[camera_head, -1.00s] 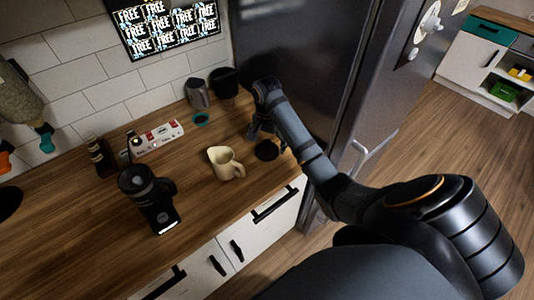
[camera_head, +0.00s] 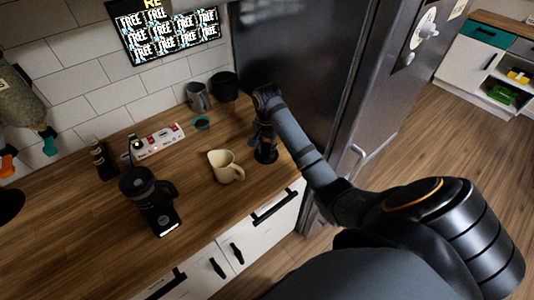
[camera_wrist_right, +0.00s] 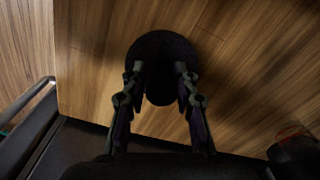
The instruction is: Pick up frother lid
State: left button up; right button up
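The frother lid, a black round disc, lies on the wooden counter near its right end, under my right gripper (camera_head: 264,145). In the right wrist view the lid (camera_wrist_right: 160,45) shows as a dark disc with a narrower raised part between the fingers. The right gripper (camera_wrist_right: 160,75) points down, its fingers drawn in on either side of that raised part, and looks shut on it. The dark colours hide the exact contact. The lid appears to rest on the counter. My left gripper is not in view.
A cream pitcher (camera_head: 225,167) stands left of the gripper. A black appliance with a handle (camera_head: 148,198) stands further left. A grey jug (camera_head: 198,97) and a black container (camera_head: 224,87) stand at the back. The dark fridge (camera_head: 300,60) is close on the right.

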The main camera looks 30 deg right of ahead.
jog(key=shift+s+a+f, duration=0.1)
jog(key=shift+s+f, duration=0.05)
jog(key=shift+f, duration=0.35)
grip_shut()
jog(key=shift+r, duration=0.15)
